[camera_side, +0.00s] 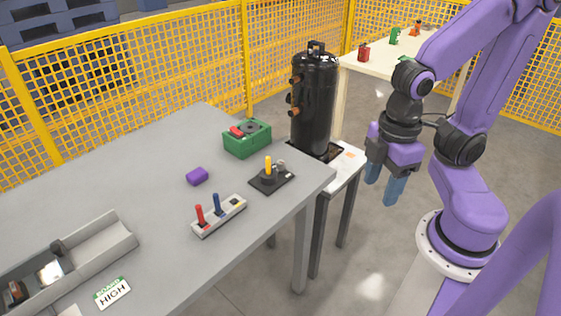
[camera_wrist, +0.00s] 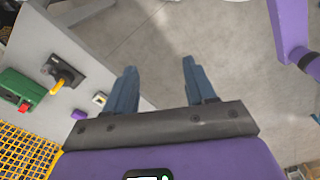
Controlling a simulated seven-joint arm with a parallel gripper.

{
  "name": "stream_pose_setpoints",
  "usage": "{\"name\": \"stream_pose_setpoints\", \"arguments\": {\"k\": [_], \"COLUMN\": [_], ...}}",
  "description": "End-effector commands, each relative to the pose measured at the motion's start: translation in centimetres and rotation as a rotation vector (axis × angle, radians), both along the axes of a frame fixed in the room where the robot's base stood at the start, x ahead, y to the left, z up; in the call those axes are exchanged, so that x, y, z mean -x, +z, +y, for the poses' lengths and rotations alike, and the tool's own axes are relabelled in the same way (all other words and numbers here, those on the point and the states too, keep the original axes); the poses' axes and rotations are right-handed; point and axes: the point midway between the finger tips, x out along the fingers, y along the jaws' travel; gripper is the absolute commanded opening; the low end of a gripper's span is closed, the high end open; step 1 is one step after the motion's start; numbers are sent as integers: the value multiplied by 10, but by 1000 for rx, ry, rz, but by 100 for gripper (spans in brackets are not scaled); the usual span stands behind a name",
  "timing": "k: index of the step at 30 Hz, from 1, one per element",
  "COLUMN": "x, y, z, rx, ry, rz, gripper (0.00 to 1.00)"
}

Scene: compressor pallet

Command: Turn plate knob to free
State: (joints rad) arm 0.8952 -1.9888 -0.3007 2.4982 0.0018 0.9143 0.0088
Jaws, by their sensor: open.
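The plate knob (camera_side: 268,176) is a dark knob with an upright yellow handle on a square black plate, near the right corner of the grey table. It also shows at the left of the wrist view (camera_wrist: 60,78), with the yellow handle pointing to the lower left. No markings on the plate can be read. My gripper (camera_side: 383,186) is right of the table and the black tank, apart from the knob. Its blue fingers point down, spread and empty. In the wrist view the fingers (camera_wrist: 159,70) have only floor between them.
A black tank (camera_side: 313,100) stands on a small stand beside the table. The grey table (camera_side: 120,180) holds a green box (camera_side: 247,138), a purple block (camera_side: 197,176), a lever panel (camera_side: 218,215), a grey tray (camera_side: 100,240) and a HIGH card (camera_side: 112,292). Yellow fencing (camera_side: 130,75) stands behind.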

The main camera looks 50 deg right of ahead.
Motion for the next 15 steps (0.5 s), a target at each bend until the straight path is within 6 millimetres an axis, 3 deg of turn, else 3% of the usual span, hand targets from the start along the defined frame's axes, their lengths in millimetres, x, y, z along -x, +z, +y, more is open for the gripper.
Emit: {"name": "stream_pose_setpoints", "arguments": {"k": [5,15], "x": [-26,-133], "y": [4,9], "z": [11,27], "rx": [3,7], "ry": [-196,-945], "rz": [5,21], "gripper": [55,55]}}
